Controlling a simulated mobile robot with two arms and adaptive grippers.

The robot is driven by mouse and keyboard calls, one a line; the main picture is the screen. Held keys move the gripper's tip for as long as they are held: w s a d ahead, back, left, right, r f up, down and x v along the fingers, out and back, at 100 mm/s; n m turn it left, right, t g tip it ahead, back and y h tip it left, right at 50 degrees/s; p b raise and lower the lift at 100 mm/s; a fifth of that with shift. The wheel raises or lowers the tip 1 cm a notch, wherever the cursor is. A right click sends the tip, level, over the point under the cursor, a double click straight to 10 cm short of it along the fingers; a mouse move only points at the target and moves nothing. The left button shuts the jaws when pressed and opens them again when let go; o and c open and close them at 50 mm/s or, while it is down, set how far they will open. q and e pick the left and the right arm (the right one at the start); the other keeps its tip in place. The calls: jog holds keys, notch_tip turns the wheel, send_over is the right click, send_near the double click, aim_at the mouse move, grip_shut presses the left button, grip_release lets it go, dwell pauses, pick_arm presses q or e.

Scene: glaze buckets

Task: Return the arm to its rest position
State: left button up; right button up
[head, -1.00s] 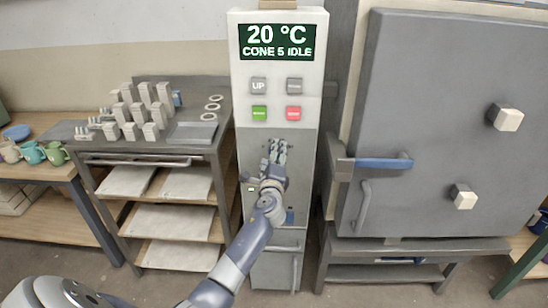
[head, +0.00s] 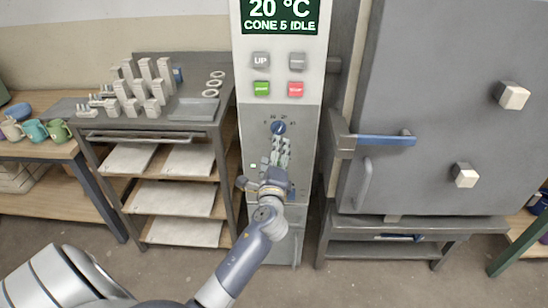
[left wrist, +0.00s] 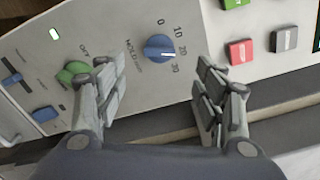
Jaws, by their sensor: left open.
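My left gripper (head: 279,150) is in front of the grey lower part of the kiln control panel (head: 312,55), with its fingers just below the blue dial (head: 278,127). It is open and empty; in the left wrist view its two fingers (left wrist: 163,88) stand well apart. The blue dial (left wrist: 160,48) shows between and beyond them, with markings around it, and nothing is held. A green knob (left wrist: 72,72) marked OFF is partly behind the left finger. My left arm reaches up from the bottom of the head view. My right gripper is not in view.
A grey kiln door (head: 450,100) with a blue-grey handle (head: 385,141) stands close on the right. On the left are a metal rack (head: 160,138) with kiln posts (head: 143,85) on top, and a wooden bench with mugs (head: 35,131). Floor in front is open.

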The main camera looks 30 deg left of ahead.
pick_arm(q)
jog(key=shift+s+d, duration=0.3)
jog(key=shift+s, duration=0.25)
jog(key=s+d+f+n+g+h, duration=0.1)
jog(key=s+d+f+g+h, duration=0.15)
jog(key=f, duration=0.85)
jog(key=s+d+f+n+g+h, duration=0.1)
jog(key=d+f+h, duration=0.15)
jog(key=f, duration=0.95)
jog(key=s+d+f+n+g+h, duration=0.1)
jog(key=s+d+f+g, duration=0.1)
jog(key=s+f, duration=0.45)
jog(key=s+d+f+n+g+h, duration=0.1)
jog(key=s+d+f, duration=0.15)
jog(key=f, duration=0.65)
jog(key=s+d+f+n+g+h, duration=0.1)
jog(key=s+f, duration=0.5)
jog(key=s, duration=0.6)
jog(key=s+d+f+n+g, duration=0.2)
jog(key=s+f+n+g, duration=0.2)
jog(key=s, duration=0.9)
jog(key=s+d+f+n+g+h, duration=0.1)
jog(key=s+f+n, duration=0.3)
jog(key=s+f, duration=0.6)
jog(key=s+g, duration=0.1)
jog(key=s, duration=0.2)
jog(key=shift+s+d+n+g+h, duration=0.15)
jog(key=shift+n+g+h, duration=0.15)
jog(key=shift+n+g, duration=0.1)
